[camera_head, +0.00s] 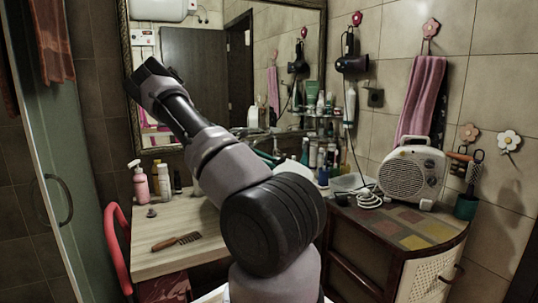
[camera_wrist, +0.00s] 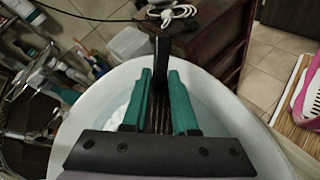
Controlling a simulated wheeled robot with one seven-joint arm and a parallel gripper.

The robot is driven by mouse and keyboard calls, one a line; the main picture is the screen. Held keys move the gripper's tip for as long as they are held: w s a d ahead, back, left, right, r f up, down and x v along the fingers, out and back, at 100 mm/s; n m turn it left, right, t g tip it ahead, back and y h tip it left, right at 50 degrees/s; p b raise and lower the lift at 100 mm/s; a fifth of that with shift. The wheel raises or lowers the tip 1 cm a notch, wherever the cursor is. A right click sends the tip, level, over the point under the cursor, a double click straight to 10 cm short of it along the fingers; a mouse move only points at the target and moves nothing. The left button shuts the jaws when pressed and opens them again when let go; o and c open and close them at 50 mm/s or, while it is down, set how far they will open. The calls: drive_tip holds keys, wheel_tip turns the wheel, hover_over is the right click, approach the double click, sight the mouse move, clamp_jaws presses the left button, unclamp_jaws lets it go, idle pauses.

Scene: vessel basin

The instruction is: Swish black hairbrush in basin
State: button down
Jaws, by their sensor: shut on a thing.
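The black hairbrush (camera_wrist: 162,55) is between the teal fingers of my gripper (camera_wrist: 160,76) in the wrist view. My gripper is shut on it, and the dark brush sticks out past the fingertips. The white vessel basin (camera_wrist: 88,93) surrounds the fingers in the wrist view, with pale bluish water inside. The brush and fingers lie over the basin's inside; I cannot tell whether the brush touches the water. In the head view my arm hides the gripper and hairbrush and most of the basin.
A wooden-handled brush (camera_head: 176,241) lies on the light wooden counter (camera_head: 165,262). A pink bottle (camera_head: 140,185) stands at its back left. A white fan heater (camera_head: 411,173) and a coiled white cable (camera_head: 369,197) are on the right cabinet. Several bottles stand behind the basin.

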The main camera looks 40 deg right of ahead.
wheel_tip(320, 180, down, 8)
drive_tip(key=shift+r, duration=0.25)
idle(0.6)
drive_tip(key=shift+d, duration=0.15)
drive_tip(key=shift+s+d, duration=0.1)
drive_tip(key=shift+d, duration=0.35)
drive_tip(key=shift+a, duration=0.1)
drive_tip(key=shift+a, duration=0.5)
drive_tip(key=shift+d, duration=0.2)
drive_tip(key=shift+d, duration=0.4)
drive_tip(key=shift+a, duration=0.2)
idle(0.4)
